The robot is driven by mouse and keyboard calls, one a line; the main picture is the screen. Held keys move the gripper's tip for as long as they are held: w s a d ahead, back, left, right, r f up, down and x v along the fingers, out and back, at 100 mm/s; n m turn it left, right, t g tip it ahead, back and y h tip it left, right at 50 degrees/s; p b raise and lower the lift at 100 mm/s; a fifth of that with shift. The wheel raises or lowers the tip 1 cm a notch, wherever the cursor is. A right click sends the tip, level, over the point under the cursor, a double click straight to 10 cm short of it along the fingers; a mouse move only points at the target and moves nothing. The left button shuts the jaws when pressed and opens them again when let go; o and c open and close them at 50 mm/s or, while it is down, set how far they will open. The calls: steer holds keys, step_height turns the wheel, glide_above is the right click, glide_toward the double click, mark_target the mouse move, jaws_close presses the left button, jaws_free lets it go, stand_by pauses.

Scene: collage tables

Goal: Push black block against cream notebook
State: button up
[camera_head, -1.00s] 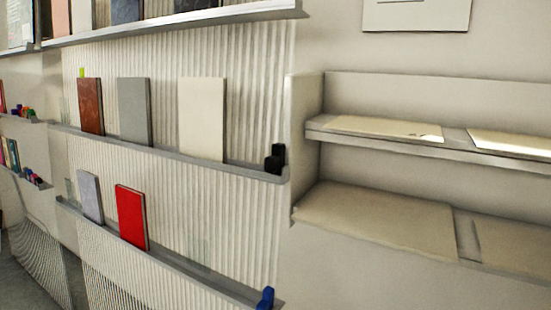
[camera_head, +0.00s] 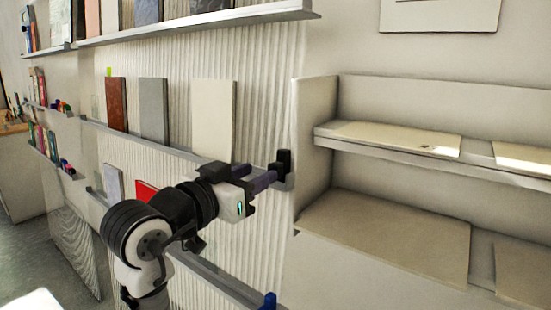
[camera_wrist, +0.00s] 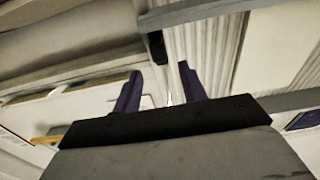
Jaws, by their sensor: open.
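The black block (camera_head: 284,160) stands at the right end of the middle wall ledge. The cream notebook (camera_head: 213,118) stands upright on the same ledge, to its left, with a gap between them. My gripper (camera_head: 270,178) reaches in from the left below the cream notebook, its purple fingers beside the block's lower part. I cannot tell whether they touch it. In the wrist view, my gripper (camera_wrist: 160,78) is open with nothing seen between its fingers. A dark block, seemingly the black block (camera_wrist: 156,48), shows just beyond the fingertips. The ledge partly hides behind my arm.
A grey notebook (camera_head: 153,110) and a brown notebook (camera_head: 116,103) stand farther left on the ledge. A red notebook (camera_head: 146,190), partly hidden by my arm, and a blue block (camera_head: 269,300) are on the lower ledge. A cream shelf unit (camera_head: 315,130) stands close on the right.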

mark_target(271, 166)
steer(key=p+x, duration=0.1)
steer(key=x, duration=0.5)
steer(key=shift+w+d, duration=0.2)
steer(key=shift+w, duration=0.05)
jaws_close()
